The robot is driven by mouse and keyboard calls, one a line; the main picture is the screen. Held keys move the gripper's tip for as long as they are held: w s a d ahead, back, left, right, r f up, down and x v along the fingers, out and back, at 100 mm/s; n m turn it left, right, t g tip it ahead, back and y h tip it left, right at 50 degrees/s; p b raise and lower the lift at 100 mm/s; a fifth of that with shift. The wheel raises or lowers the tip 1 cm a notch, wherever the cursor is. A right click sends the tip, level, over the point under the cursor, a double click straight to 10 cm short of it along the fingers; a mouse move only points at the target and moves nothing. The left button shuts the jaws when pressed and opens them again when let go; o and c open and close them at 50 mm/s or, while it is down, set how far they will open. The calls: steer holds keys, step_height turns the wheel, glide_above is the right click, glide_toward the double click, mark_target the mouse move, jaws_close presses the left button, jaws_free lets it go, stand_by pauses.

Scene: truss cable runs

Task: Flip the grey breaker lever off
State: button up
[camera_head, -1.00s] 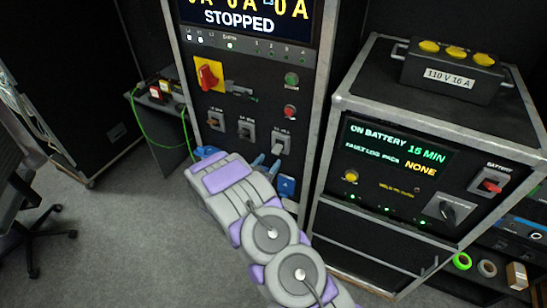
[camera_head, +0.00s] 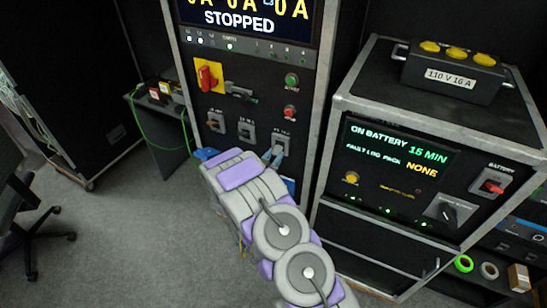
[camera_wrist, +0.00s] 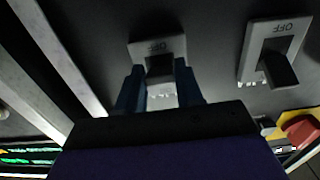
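Three breaker levers sit in a row on the cabinet panel in the head view: a left one (camera_head: 215,121), a middle one (camera_head: 246,131) and a right grey one (camera_head: 281,140). My gripper (camera_head: 273,156) is at the right lever, its blue fingertips partly covering it. In the wrist view, this breaker's grey plate (camera_wrist: 173,44) carries an upside-down OFF label. My gripper (camera_wrist: 160,90) has its fingers apart, one on each side of the lever area. Whether they touch the lever cannot be told. A neighbouring breaker (camera_wrist: 278,45) is to the right.
A red rotary switch on a yellow plate (camera_head: 208,75) is above the levers. A battery cabinet (camera_head: 365,215) stands close on the right. A small table with a green cable (camera_head: 146,130) is at left. Open grey floor (camera_head: 130,240) lies left of my arm.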

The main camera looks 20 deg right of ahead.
steer(key=c, duration=0.6)
steer(key=shift+w+d+f+t+h, duration=0.1)
steer(key=shift+f+t+h, duration=0.25)
steer(key=shift+t+h, duration=0.15)
steer(key=shift+w+d+f+t+h, duration=0.1)
steer(key=shift+f+t+h, duration=0.3)
steer(key=shift+h, duration=0.2)
steer(key=o, duration=1.1)
steer(key=p+v, duration=0.3)
steer(key=v, duration=1.4)
steer(key=shift+s+a+f, duration=0.1)
steer(key=shift+a+f, duration=0.1)
